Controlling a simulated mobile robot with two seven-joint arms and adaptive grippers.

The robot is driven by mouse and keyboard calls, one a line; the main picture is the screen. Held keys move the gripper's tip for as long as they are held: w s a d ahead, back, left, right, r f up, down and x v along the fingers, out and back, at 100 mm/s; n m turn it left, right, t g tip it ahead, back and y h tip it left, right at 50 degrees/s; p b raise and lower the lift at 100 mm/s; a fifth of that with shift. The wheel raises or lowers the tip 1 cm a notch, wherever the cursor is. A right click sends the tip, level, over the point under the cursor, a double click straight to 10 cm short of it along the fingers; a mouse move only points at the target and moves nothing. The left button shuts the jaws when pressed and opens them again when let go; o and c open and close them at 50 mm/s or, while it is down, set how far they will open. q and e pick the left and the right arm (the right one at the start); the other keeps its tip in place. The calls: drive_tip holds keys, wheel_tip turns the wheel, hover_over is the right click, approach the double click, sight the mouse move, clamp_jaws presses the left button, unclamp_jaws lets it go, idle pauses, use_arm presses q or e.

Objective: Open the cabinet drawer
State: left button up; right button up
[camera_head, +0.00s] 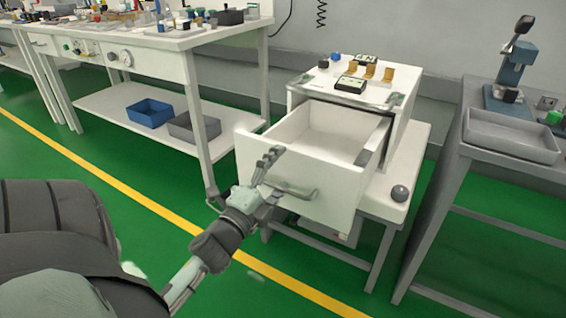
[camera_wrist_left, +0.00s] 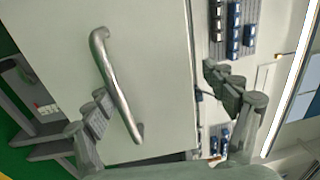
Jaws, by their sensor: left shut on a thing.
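The white cabinet (camera_head: 395,140) stands on a low white table with its drawer (camera_head: 300,172) pulled well out and empty inside. A curved metal handle (camera_head: 302,192) is on the drawer front; it also shows in the left wrist view (camera_wrist_left: 113,80). My left gripper (camera_head: 274,172) is at the drawer front, shut on the handle. In the left wrist view its fingers look spread: one touches or nearly touches the handle, the other shows past the panel's edge. The exact contact is hard to see. My right gripper is not in view.
Small items lie on the cabinet top (camera_head: 345,82). A grey ball (camera_head: 400,193) sits on the low table to its right. A workbench (camera_head: 160,45) with blue and grey bins stands left, a grey table (camera_head: 480,165) right. Green floor is clear in front.

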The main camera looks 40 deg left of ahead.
use_arm(q)
drive_tip(key=shift+s+d+r, duration=0.15)
drive_tip(key=shift+s+r, duration=0.25)
drive_tip(key=shift+r, duration=0.1)
drive_tip(key=c, duration=0.4)
drive_tip(key=shift+s+f, duration=0.15)
drive_tip(key=shift+s, duration=0.15)
drive_tip(key=shift+c, duration=0.2)
drive_tip(key=shift+o, duration=0.9)
drive_tip(key=shift+b+v, duration=0.35)
drive_tip(key=shift+v, duration=0.5)
drive_tip(key=shift+s+r, duration=0.35)
drive_tip(key=shift+s, duration=0.2)
drive_tip(key=c, duration=0.4)
drive_tip(key=shift+s+d, duration=0.2)
drive_tip(key=shift+s, duration=0.15)
drive_tip(key=c, duration=0.4)
drive_tip(key=shift+o, duration=0.2)
drive_tip(key=shift+s+d+f+b, duration=0.2)
drive_tip(key=shift+s+f+b, duration=0.15)
drive_tip(key=shift+s, duration=0.3)
drive_tip(key=shift+s+d+f+b, duration=0.2)
drive_tip(key=shift+s+f+b, duration=0.1)
drive_tip(key=shift+s, duration=0.35)
drive_tip(key=shift+r, duration=0.1)
